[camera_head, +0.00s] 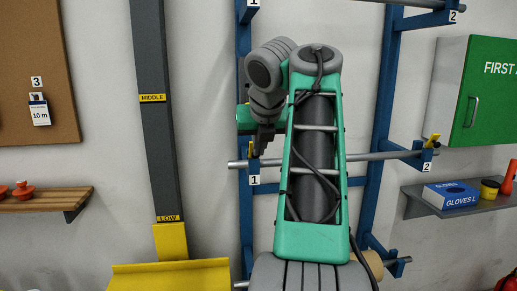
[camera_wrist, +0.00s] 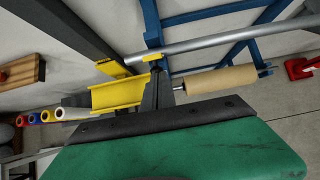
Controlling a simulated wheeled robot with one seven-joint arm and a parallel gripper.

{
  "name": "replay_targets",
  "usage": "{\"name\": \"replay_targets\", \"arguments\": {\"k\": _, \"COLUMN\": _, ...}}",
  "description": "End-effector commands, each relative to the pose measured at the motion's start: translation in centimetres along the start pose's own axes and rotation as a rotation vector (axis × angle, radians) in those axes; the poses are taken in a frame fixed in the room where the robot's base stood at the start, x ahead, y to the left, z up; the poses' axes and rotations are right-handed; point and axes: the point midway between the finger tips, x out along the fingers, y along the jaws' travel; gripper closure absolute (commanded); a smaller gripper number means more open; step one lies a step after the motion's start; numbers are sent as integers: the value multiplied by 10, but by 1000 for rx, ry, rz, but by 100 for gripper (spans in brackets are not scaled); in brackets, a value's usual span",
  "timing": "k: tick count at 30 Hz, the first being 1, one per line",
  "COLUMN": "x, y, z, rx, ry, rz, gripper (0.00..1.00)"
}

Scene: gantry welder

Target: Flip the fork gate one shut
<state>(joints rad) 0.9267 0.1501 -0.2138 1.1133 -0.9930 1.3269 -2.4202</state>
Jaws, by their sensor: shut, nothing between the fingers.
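Fork one is the blue bracket with the white 1 label (camera_head: 254,180) on the left upright of the rack, holding the left end of a grey bar (camera_head: 375,156). My gripper (camera_head: 261,148) is shut and empty, pointing down just above this fork. A small yellow piece, which looks like gate one (camera_wrist: 153,57), shows at the bar's left end in the wrist view, just beyond my shut fingertips (camera_wrist: 158,88). My gripper and arm partly hide it in the head view, so its exact angle and any contact are unclear. Gate two (camera_head: 432,140) is yellow and tilted upward at the right fork.
A yellow trough (camera_head: 170,275) stands low at the left, by a dark post (camera_head: 155,110). A roll on a lower bar (camera_wrist: 220,79) lies below the fork. A shelf with a glove box (camera_head: 450,195) and a green first aid cabinet (camera_head: 485,90) are at the right.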

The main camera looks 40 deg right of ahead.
Motion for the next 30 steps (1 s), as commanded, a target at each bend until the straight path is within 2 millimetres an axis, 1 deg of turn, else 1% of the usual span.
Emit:
{"name": "replay_targets", "arguments": {"k": 1, "x": -2, "y": 0, "z": 9, "rx": -1, "ry": 2, "rz": 1, "gripper": 100}}
{"name": "replay_targets", "arguments": {"k": 5, "x": 2, "y": 0, "z": 15, "rx": 1, "ry": 2, "rz": 0, "gripper": 100}}
{"name": "replay_targets", "arguments": {"k": 17, "x": 2, "y": 0, "z": 16, "rx": 1, "ry": 5, "rz": 0, "gripper": 100}}
{"name": "replay_targets", "arguments": {"k": 22, "x": -1, "y": 0, "z": 22, "rx": 0, "ry": 34, "rz": 2, "gripper": 100}}
{"name": "replay_targets", "arguments": {"k": 30, "x": 1, "y": 0, "z": 24, "rx": 2, "ry": 76, "rz": 2, "gripper": 100}}
